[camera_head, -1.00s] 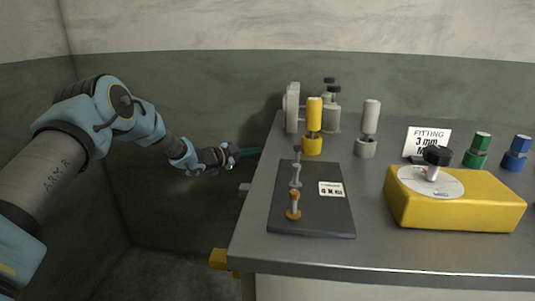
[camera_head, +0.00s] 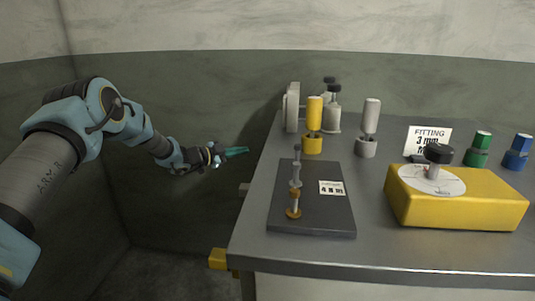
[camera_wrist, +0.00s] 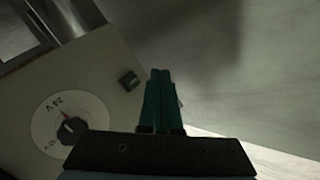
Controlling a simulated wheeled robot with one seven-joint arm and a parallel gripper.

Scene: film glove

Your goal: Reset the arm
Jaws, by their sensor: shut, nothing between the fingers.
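My gripper (camera_head: 236,152) is at the end of my blue and grey arm, to the left of the metal table (camera_head: 380,250) and a little apart from its left edge. Its teal fingers are together and hold nothing. In the wrist view the shut fingers (camera_wrist: 160,100) point up the picture, with nothing between them.
On the table are a dark plate (camera_head: 330,215) with pegs, a yellow box (camera_head: 460,205) with a black knob, yellow (camera_head: 313,125), grey, green and blue fittings, and a sign (camera_head: 428,138). A white dial (camera_wrist: 66,145) shows in the wrist view.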

